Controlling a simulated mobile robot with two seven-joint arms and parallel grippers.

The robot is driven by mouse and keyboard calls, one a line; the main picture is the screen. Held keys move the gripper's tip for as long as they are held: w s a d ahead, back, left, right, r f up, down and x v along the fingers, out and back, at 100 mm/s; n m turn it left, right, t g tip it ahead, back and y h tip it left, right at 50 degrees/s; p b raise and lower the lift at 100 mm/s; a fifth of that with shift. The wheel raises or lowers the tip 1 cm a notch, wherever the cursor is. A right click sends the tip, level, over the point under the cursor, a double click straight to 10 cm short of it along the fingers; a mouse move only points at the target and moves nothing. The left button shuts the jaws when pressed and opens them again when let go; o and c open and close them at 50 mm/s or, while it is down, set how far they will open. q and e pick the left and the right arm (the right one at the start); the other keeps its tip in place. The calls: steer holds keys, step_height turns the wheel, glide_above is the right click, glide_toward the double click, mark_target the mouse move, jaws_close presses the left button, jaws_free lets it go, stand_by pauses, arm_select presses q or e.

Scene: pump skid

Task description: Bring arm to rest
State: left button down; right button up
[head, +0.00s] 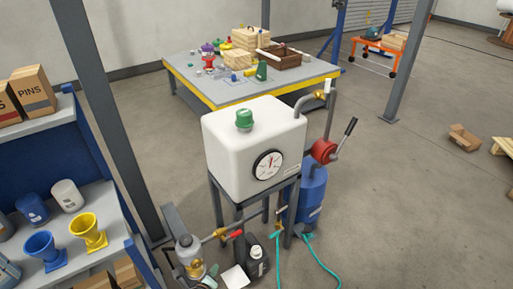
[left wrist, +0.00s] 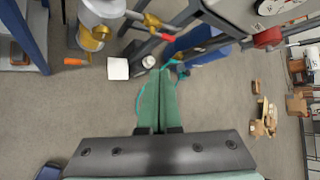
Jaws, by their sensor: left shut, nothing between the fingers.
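My left gripper (left wrist: 160,75) shows in the left wrist view. Its two long green fingers lie together, shut, with nothing between them. It points toward the foot of the pump skid, with grey floor around it. I cannot make out either arm in the head view. My right gripper is in neither view. The pump skid's white tank (head: 250,145) stands on a dark frame in the middle of the head view, with a green cap (head: 244,119) on top and a round gauge (head: 268,164) in front.
A red-bodied pump with a lever (head: 323,151) and a blue cylinder (head: 311,193) stand right of the tank. A teal hose (head: 322,264) lies on the floor. A shelf with yellow and blue funnels (head: 88,232) is at left. A cluttered table (head: 222,97) stands behind.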

arm_select(q)
steer(key=a+y, duration=0.3)
steer(key=a, duration=1.8)
steer(key=s+d+r+n+g+h, duration=0.1)
steer(key=s+d+r+n+h, duration=0.15)
steer(key=s+n, duration=0.7)
steer(key=s+d+r+n+g+h, duration=0.15)
steer(key=s+d+n, duration=0.25)
steer(key=s+n, duration=0.55)
steer(key=w+d+r+n+t, duration=0.1)
steer(key=d+n, duration=0.4)
steer(key=d, duration=0.6)
steer(key=shift+n, duration=0.4)
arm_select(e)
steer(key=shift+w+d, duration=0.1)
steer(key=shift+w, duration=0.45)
arm_select(q)
steer(key=shift+r, duration=0.1)
